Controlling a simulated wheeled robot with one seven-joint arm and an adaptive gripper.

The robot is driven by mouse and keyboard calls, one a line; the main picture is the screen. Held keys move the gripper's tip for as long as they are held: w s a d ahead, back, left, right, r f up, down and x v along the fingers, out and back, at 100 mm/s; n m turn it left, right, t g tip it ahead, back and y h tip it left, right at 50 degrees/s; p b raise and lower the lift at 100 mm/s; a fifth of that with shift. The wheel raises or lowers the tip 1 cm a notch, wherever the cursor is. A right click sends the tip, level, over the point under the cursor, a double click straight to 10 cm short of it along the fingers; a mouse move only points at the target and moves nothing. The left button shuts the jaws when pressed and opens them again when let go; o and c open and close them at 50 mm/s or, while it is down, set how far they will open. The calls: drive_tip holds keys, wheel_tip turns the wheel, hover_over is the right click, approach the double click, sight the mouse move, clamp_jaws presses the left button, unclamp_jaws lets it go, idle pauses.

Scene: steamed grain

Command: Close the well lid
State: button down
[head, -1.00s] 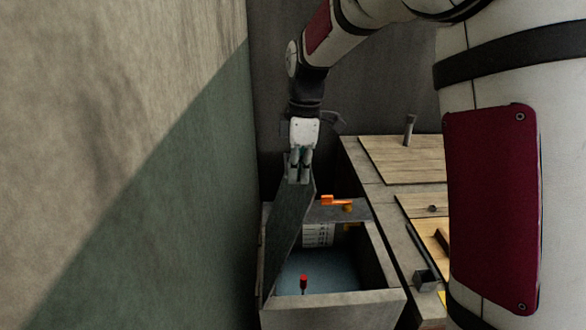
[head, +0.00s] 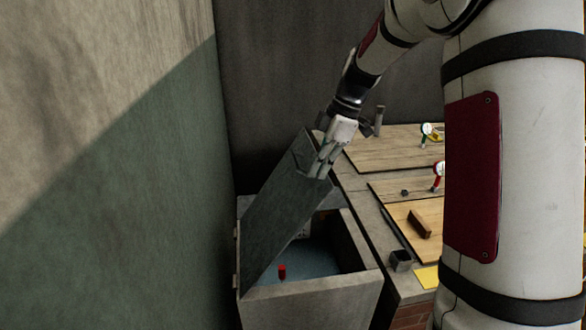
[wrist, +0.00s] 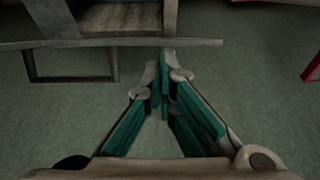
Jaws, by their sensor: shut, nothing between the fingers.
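The well lid (head: 285,208) is a dark grey-green panel hinged at the left side of the grey well box (head: 310,290). It leans to the right over the opening, tilted, with its free edge up. The box interior, with a bluish surface and a red-topped knob (head: 282,271), still shows below it. My gripper (head: 318,174) is at the lid's upper right edge in the head view; whether it touches cannot be told. In the wrist view my gripper (wrist: 165,62) has its teal fingers together with nothing between them, and a grey plank-like edge (wrist: 100,43) crosses just beyond the fingertips.
A wall (head: 110,220) stands close on the left. On the right is a counter with wooden boards (head: 400,147), a brown block (head: 419,223), a small dark cup (head: 400,260) and two small gauges (head: 437,177).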

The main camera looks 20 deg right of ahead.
drive_tip(key=s+d+f+y+b, duration=0.1)
drive_tip(key=d+f+y+b, duration=0.1)
drive_tip(key=d+f+b, duration=0.2)
drive_tip(key=s+d+f+t+y+b, duration=0.1)
drive_tip(key=d+f+y+b, duration=0.2)
drive_tip(key=d+f, duration=0.7)
drive_tip(key=s+d+f+y+b, duration=0.2)
drive_tip(key=d+f+b, duration=0.4)
drive_tip(key=f, duration=1)
drive_tip(key=shift+s+d+f+t+y+b, duration=0.1)
drive_tip(key=shift+d+t+y+b, duration=0.25)
drive_tip(key=shift+d+y, duration=0.35)
drive_tip(key=shift+d+f+b, duration=0.2)
drive_tip(key=shift+f+b, duration=0.15)
drive_tip(key=shift+f, duration=0.45)
